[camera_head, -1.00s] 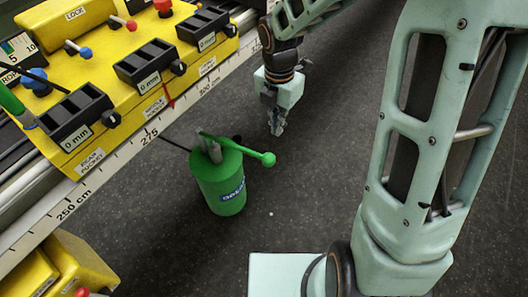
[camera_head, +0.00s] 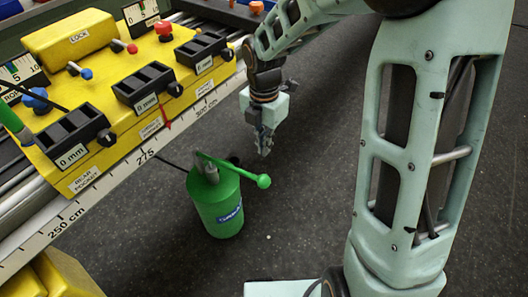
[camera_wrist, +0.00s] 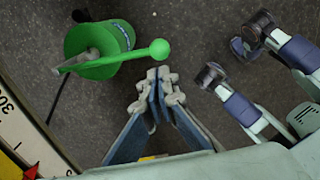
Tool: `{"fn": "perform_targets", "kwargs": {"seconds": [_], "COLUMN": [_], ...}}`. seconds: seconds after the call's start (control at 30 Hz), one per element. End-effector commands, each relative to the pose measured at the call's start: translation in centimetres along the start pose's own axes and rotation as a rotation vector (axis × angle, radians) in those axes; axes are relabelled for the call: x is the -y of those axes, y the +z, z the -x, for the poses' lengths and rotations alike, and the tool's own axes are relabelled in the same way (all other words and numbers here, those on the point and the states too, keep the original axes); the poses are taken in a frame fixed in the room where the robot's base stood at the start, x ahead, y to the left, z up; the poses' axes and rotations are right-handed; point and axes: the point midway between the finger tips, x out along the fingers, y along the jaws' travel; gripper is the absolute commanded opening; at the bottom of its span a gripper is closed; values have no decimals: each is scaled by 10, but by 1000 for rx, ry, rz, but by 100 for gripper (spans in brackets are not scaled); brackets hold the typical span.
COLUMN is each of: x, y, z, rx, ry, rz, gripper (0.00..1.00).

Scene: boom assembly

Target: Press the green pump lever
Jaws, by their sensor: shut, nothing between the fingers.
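The green pump (camera_head: 218,208) is an upright cylinder on the dark floor in front of the yellow machine. Its green lever (camera_head: 234,170) slants from the pump's top out to the right and ends in a round knob. In the wrist view the pump (camera_wrist: 110,50) is at the upper left, and the lever (camera_wrist: 120,57) points right with its knob just above my fingertips. My gripper (camera_head: 264,152) points down, shut and empty, behind and above the knob in the head view. In the wrist view my gripper (camera_wrist: 158,75) has its fingertips together, apart from the knob in the picture.
The yellow machine (camera_head: 90,75) with switches and counters stands at the left behind a white scale rail (camera_head: 120,170). A thin black hose (camera_head: 172,162) runs from the pump toward the rail. The dark floor (camera_head: 300,205) right of the pump is clear up to my arm.

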Motion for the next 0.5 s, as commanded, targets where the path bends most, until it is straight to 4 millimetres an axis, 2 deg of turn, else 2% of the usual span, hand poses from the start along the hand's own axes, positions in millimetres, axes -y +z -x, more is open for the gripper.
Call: {"fn": "perform_targets", "kwargs": {"seconds": [0.03, 0.3, 0.5], "x": [1, 1, 0], "y": [-1, -1, -1], "z": [-14, -73, -105], "rx": [-4, -3, -1], "ry": [-3, -3, -2], "rz": [1, 2, 2], "gripper": [0, 0, 0]}}
